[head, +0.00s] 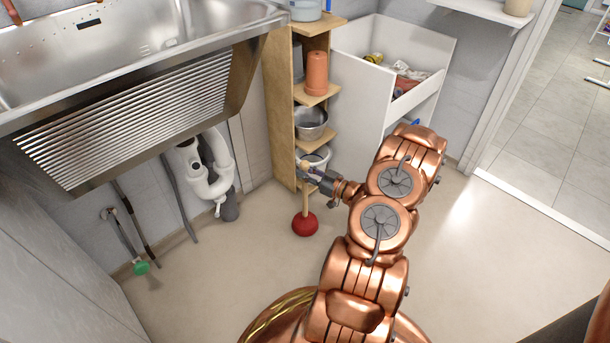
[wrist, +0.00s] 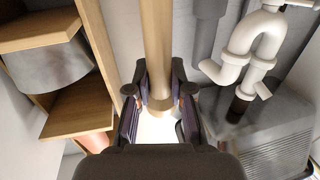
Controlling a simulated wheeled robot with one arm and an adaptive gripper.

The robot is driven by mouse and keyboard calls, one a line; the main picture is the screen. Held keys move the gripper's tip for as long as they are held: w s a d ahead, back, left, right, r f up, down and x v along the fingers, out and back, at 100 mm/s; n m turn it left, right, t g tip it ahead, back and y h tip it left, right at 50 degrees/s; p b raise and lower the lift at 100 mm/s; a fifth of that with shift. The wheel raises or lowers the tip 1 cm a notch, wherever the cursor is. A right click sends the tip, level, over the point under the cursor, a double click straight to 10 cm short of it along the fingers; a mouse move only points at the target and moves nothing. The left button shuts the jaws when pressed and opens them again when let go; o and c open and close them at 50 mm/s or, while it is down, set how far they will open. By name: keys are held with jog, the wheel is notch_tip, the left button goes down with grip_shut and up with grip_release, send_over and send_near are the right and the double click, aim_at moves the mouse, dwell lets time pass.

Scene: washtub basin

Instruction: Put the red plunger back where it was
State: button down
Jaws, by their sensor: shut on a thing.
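The red plunger has a red rubber cup (head: 305,225) at its lower end and a pale wooden handle (head: 306,200). It stands about upright, cup down, in front of the narrow wooden shelf. I cannot tell whether the cup touches the floor. My gripper (head: 309,173) is shut on the upper handle. In the wrist view the handle (wrist: 157,45) runs between the two fingers of my gripper (wrist: 160,100), with its end showing between them.
The wooden shelf (head: 279,110) holds a terracotta pot (head: 316,73) and metal bowls (head: 312,122) close behind my gripper. White drain pipes (head: 207,175) hang under the steel sink (head: 130,60) at left. A white cabinet (head: 350,45) stands at right. The front floor is clear.

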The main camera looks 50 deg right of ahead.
dwell(0.3)
jog(key=c, duration=1)
grip_release()
jog(key=shift+c, duration=0.2)
